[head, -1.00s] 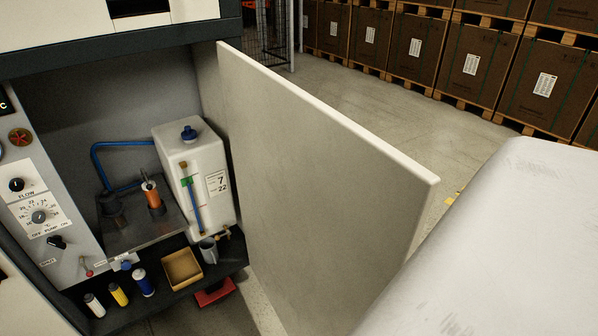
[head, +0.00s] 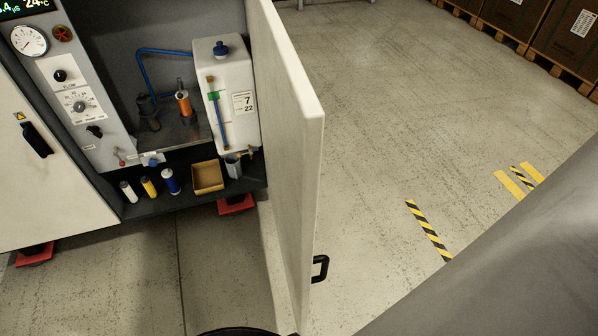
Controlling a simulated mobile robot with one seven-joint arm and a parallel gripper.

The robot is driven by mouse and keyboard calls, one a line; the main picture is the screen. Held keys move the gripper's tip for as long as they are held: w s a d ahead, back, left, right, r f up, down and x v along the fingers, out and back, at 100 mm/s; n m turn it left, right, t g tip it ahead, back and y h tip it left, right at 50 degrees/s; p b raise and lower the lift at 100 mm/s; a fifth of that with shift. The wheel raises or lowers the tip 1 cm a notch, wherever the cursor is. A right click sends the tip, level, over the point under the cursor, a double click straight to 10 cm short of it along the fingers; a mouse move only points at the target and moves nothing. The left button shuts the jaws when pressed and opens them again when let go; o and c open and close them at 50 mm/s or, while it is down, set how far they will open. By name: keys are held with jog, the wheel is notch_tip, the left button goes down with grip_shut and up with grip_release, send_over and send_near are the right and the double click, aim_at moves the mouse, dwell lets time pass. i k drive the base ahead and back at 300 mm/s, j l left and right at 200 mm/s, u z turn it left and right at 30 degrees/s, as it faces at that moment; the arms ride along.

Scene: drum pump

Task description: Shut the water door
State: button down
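The water door (head: 287,130) is a tall pale panel hinged at the right side of the cabinet opening. It stands wide open, swung out toward me, so I see it nearly edge-on. Its black handle (head: 320,268) sits low on the outer face near the free edge. The open compartment shows a white water tank (head: 228,85) with a blue cap and a blue hose. My gripper is not in view. A large grey surface at the lower right looks like part of my arm.
A shelf (head: 135,209) below the tank holds small bottles and a tan tray (head: 207,177). A control panel (head: 80,100) and a closed white door (head: 45,165) are on the left. Floor right of the door is clear, with striped tape (head: 428,230). Boxes stand far right.

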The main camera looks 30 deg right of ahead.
aim_at(292, 115)
jog(key=k+l, duration=0.2)
jog(key=l, duration=0.2)
jog(key=k+l, duration=0.2)
jog(key=l, duration=0.15)
jog(key=k+l, duration=0.2)
jog(key=l, duration=0.2)
jog(key=k+l, duration=0.2)
jog(key=l, duration=0.2)
